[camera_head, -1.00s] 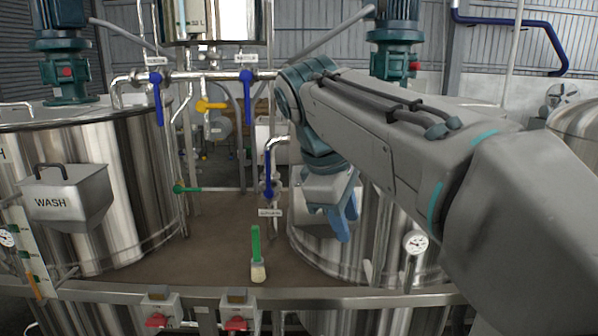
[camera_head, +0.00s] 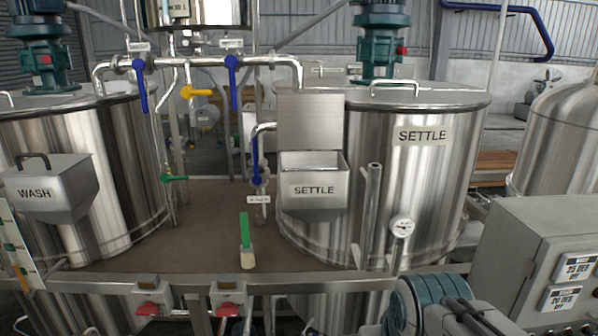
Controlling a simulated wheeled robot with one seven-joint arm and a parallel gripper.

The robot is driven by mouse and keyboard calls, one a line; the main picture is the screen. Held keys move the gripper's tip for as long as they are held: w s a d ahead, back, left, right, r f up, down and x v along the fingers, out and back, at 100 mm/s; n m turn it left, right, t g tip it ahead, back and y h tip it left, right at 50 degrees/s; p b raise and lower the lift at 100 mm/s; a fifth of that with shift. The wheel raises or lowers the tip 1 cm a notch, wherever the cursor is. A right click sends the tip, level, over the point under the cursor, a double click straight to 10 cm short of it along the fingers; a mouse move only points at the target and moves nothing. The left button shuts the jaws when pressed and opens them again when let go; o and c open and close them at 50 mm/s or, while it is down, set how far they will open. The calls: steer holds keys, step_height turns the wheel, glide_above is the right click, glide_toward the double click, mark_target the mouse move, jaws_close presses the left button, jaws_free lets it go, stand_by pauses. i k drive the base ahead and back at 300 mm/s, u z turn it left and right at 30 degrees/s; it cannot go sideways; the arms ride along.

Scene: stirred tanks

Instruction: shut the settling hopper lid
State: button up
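The settling hopper (camera_head: 313,203) is a grey metal box marked SETTLE, on the front of the right steel tank. Its lid (camera_head: 310,121) stands upright behind the opening, so the hopper is open at the top. The hopper's inside is only partly visible. My gripper is not in view. Only part of my arm shows at the bottom right, below and to the right of the hopper and apart from it.
The wash hopper (camera_head: 54,190) on the left tank is closed, with a handle on its lid. A blue-handled valve (camera_head: 255,158) and pipe stand just left of the settling hopper. A green-handled brush (camera_head: 246,240) stands on the platform. A grey control box (camera_head: 545,265) is at right.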

mark_target(315, 121)
steer(key=u, duration=0.55)
steer(key=k, duration=0.65)
steer(key=u, duration=0.95)
steer(key=i, duration=1.3)
steer(key=z, duration=0.95)
steer(key=i, duration=0.5)
steer(key=z, duration=0.6)
